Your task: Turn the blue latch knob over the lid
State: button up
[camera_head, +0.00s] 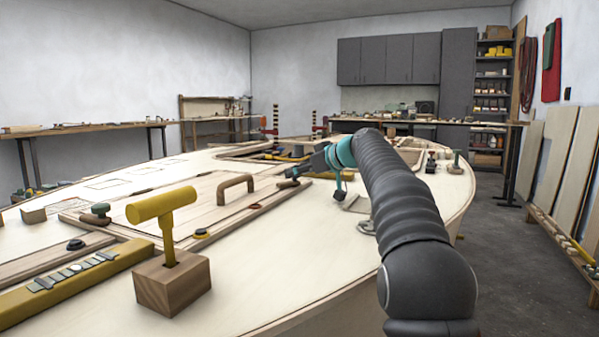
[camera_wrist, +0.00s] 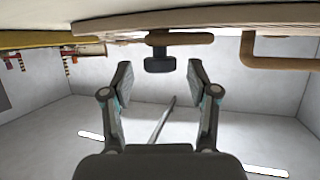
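A dark latch knob (camera_wrist: 159,62) on a wooden turn-bar (camera_wrist: 190,38) shows in the wrist view, ahead of my fingertips and roughly between them; its shade is too dark to confirm blue. My gripper (camera_wrist: 160,72) is open, with nothing between its fingers. In the head view my gripper (camera_head: 298,172) is low by the far end of the wooden lid (camera_head: 190,205), close to a small dark knob (camera_head: 288,184), and it partly hides that spot. I cannot tell whether it touches. The lid carries a wooden handle (camera_head: 236,186).
A yellow T-handle (camera_head: 162,205) stands in a wooden block (camera_head: 173,283) in front of the lid. A green knob (camera_head: 97,212), a dark knob (camera_head: 75,244) and a yellow-ringed knob (camera_head: 200,233) sit nearer. A yellow rail (camera_head: 70,290) lies front left. Bare hull lies right of the block.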

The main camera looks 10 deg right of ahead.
grip_shut()
